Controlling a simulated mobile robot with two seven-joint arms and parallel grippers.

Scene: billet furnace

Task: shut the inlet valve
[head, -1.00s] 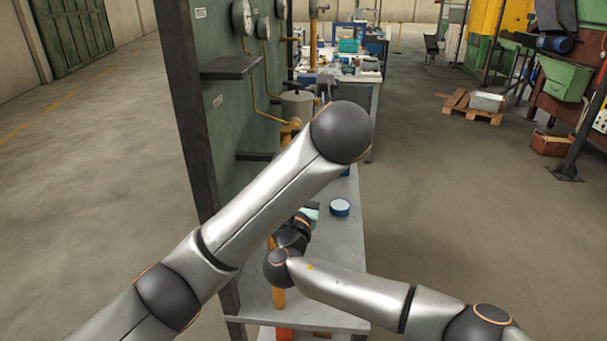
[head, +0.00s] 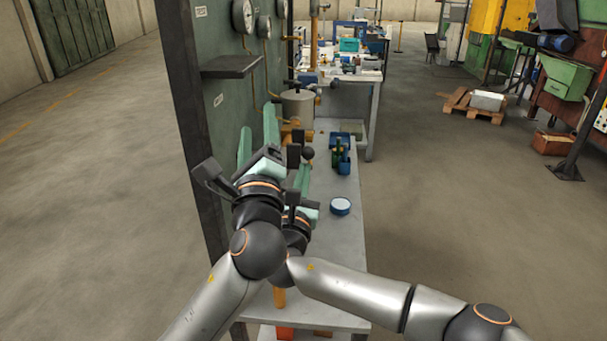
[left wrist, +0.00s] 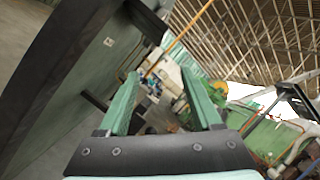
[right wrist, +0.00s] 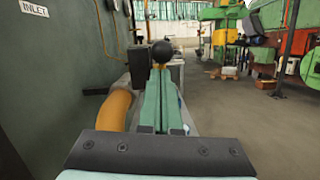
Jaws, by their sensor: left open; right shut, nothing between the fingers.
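In the right wrist view, an INLET label (right wrist: 34,8) is on the green panel, with a thick yellow pipe (right wrist: 114,110) below it. A black ball knob (right wrist: 163,53) stands just beyond my right fingertips, beside a dark block (right wrist: 139,64). The knob also shows in the head view (head: 308,153). I cannot tell whether knob and fingers touch, and the valve body is largely hidden. My right gripper (right wrist: 160,72) is shut and empty. My left gripper (head: 257,135) is open and empty, left of the right one, close to the panel; its fingers also show in the left wrist view (left wrist: 162,82).
The green panel (head: 232,110) carries gauges (head: 242,16) and a dark shelf (head: 230,67). A grey pot (head: 297,106) stands behind the grippers. On the grey bench (head: 345,260) are a round blue-rimmed tin (head: 340,206) and a blue device (head: 341,150). Open floor lies to the right.

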